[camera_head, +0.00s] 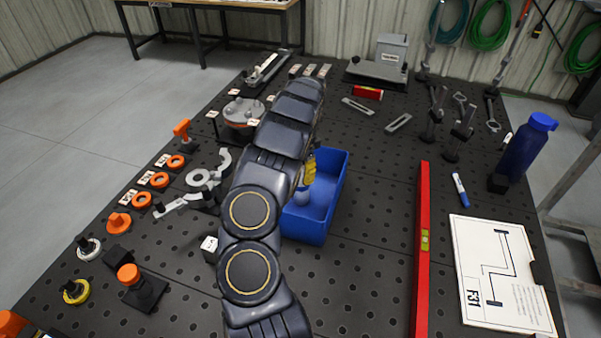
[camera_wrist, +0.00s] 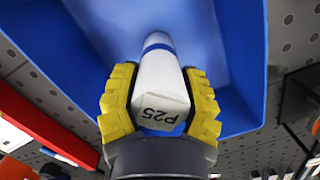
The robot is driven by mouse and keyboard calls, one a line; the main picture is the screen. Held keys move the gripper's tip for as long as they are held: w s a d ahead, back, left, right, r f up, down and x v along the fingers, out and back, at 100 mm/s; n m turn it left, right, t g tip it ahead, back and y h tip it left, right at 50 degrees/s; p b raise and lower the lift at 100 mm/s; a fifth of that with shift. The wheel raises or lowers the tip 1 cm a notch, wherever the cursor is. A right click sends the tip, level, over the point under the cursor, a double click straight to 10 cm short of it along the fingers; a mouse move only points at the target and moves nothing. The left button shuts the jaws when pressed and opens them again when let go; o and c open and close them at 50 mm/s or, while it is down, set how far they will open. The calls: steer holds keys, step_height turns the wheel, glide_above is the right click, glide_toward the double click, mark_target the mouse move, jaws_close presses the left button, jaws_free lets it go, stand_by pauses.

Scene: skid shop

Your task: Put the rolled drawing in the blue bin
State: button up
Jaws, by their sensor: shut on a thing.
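The rolled drawing (camera_wrist: 158,85) is a white roll with a blue band and the mark P25. In the wrist view my gripper (camera_wrist: 160,100) is shut on it, with a yellow finger on each side. The blue bin (camera_head: 325,209) stands in the middle of the table, and its inside (camera_wrist: 215,40) fills much of the wrist view behind the roll. In the head view my gripper (camera_head: 307,172) is over the bin's left part, mostly hidden by my arm. A pale piece of the roll (camera_head: 301,198) shows inside the bin's outline. I cannot tell whether it touches the floor.
A long red level (camera_head: 423,240) lies right of the bin. Beyond it are a blue marker (camera_head: 460,188), a drawing sheet (camera_head: 498,270) and a blue bottle (camera_head: 527,148). Orange-ringed parts (camera_head: 160,180) and clamps line the left side. Bare perforated tabletop lies between bin and level.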

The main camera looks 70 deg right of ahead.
steer(key=shift+f, duration=0.2)
steer(key=o, duration=1.1)
steer(key=shift+r, duration=0.1)
steer(key=r, duration=0.4)
steer(key=d+r, duration=0.1)
steer(key=r, duration=0.3)
steer(key=s+r, duration=0.1)
steer(key=r, duration=0.3)
steer(key=shift+d, duration=0.25)
steer(key=shift+w, duration=0.1)
